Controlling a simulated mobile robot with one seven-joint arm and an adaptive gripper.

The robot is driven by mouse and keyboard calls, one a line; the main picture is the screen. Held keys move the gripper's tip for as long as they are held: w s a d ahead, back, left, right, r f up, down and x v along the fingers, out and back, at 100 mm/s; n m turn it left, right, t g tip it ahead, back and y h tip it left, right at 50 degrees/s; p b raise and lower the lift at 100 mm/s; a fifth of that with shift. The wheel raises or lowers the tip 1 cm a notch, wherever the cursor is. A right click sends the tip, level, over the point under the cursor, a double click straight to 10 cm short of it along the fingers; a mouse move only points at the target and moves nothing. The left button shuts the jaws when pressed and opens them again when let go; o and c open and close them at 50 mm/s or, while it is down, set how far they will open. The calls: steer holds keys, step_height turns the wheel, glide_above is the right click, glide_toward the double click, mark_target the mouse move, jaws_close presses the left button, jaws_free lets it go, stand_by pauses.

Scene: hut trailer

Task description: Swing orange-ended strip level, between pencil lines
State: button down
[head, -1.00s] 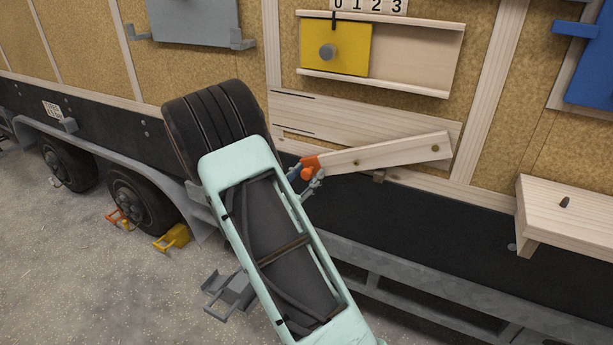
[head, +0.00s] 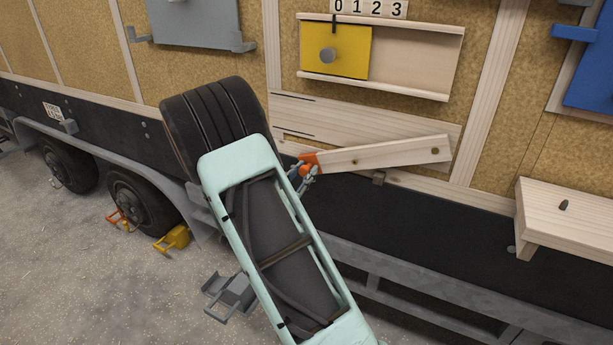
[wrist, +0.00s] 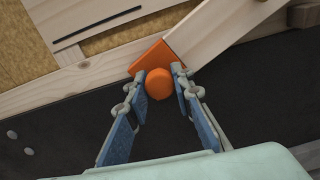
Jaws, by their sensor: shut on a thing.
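The wooden strip (head: 385,154) is on the trailer wall, with a bolt near its right end. It slopes a little down to its left, orange end (head: 309,160). In the wrist view the orange end (wrist: 151,57) carries a round orange knob (wrist: 160,84). My gripper (head: 305,174) is shut on that knob; its blue-padded fingers (wrist: 157,85) stand either side of it. Two dark pencil lines, the upper (head: 293,97) and lower (head: 297,135), mark the pale board (head: 350,115) at its left. The orange end is below the lower line.
A yellow sliding panel (head: 350,55) with a grey knob sits in rails above the board. A wooden shelf (head: 570,212) juts out at the right. A wheel (head: 145,203) stands at the left.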

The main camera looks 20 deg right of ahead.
steer(key=r+m, duration=0.1)
steer(key=r, duration=0.3)
steer(key=w+a+r+m+p, duration=0.1)
steer(key=r+m, duration=0.1)
steer(key=r, duration=0.2)
steer(key=w+r+m+p, duration=0.1)
steer(key=r, duration=0.4)
steer(key=shift+w+a+m, duration=0.1)
steer(key=shift+a+m, duration=0.2)
steer(key=shift+a, duration=0.05)
steer(key=c, duration=1.7)
jaws_free()
steer(key=v, duration=1.2)
